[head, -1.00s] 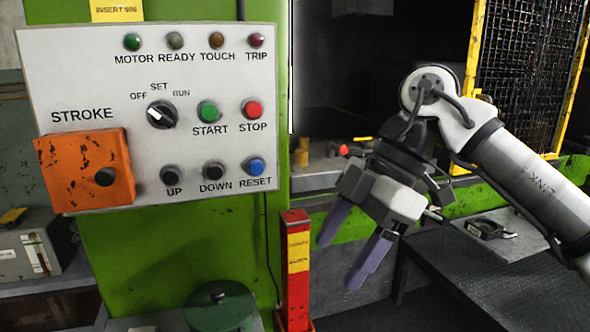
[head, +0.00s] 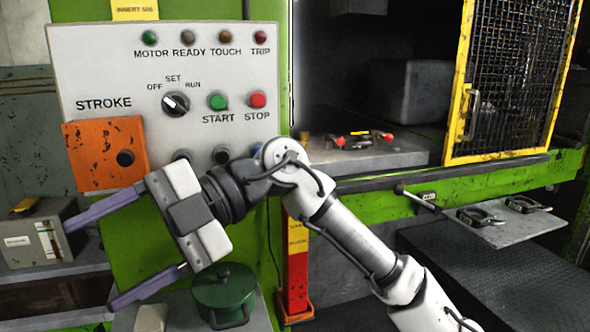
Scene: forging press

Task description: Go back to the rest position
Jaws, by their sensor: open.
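My gripper (head: 92,258) is in the lower left of the head view, in front of the green machine body and below the control panel (head: 110,60). Its two purple-grey fingers point left and stand wide apart with nothing between them. My white arm reaches up from the lower right and bends at a joint in front of the panel's lower right corner. The gripper and arm hide most of the lower row of buttons. The selector knob (head: 176,104), the green START button (head: 218,101) and the red STOP button (head: 257,99) are in plain view.
An orange box (head: 105,155) juts from the panel's left. A green lidded pot (head: 225,295) stands close below my gripper. A grey box (head: 35,245) sits at left. A red post (head: 298,270) stands behind my arm. The yellow-framed mesh guard (head: 510,75) is at right.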

